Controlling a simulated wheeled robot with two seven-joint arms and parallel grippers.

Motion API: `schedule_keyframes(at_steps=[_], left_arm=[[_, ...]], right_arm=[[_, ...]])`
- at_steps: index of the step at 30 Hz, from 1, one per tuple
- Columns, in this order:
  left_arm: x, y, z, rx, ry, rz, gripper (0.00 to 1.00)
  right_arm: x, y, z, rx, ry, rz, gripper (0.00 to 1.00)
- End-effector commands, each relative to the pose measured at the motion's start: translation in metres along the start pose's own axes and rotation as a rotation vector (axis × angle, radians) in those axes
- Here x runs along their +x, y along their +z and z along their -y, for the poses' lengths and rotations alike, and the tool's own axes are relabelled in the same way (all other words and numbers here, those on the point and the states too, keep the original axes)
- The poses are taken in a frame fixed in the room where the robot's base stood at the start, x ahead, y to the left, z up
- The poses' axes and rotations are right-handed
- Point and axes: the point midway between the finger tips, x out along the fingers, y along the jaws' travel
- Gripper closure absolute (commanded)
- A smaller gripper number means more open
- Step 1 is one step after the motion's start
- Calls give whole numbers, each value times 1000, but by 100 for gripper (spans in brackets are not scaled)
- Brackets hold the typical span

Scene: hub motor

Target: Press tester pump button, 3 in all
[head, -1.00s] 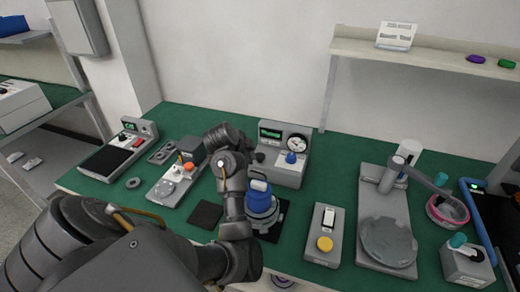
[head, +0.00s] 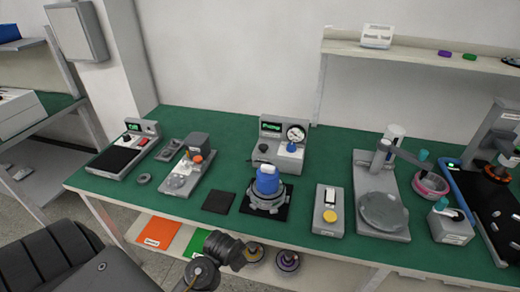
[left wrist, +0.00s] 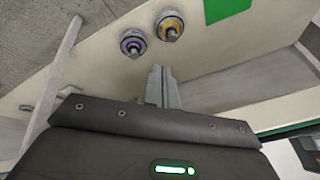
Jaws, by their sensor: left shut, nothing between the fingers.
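The grey tester (head: 266,152) stands at the back middle of the green bench, with a lit green display, a round gauge (head: 296,133) and a blue button (head: 291,147) on its front. The display text is too small to read. A hub motor (head: 266,199) with a blue cap (head: 268,179) sits on a black mat in front of it. My left arm (head: 224,246) is low, before the bench's front edge, away from the tester. In the left wrist view my left gripper (left wrist: 161,72) is shut and empty, near the lower shelf. My right gripper is not seen.
Left of the tester are a scale (head: 124,150) and a small fixture (head: 187,172). Right are a yellow-button box (head: 329,211) and a round-plate stand (head: 382,205). The lower shelf holds orange (head: 159,232) and green sheets and two round parts (head: 287,260).

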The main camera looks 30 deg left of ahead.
Motion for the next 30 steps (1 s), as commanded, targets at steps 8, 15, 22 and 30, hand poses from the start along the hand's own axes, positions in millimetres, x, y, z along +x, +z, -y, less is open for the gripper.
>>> schedule_keyframes(at_steps=[8, 15, 22, 30], left_arm=[[117, 77, -67, -32, 62, 86, 100], [190, 205, -146, -71, 122, 167, 100], [202, 319, -196, -105, 165, 228, 100], [194, 378, -214, -126, 184, 257, 100]], right_arm=[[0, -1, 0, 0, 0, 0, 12], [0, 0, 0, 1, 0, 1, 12], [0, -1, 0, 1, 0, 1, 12], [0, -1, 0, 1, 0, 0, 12]])
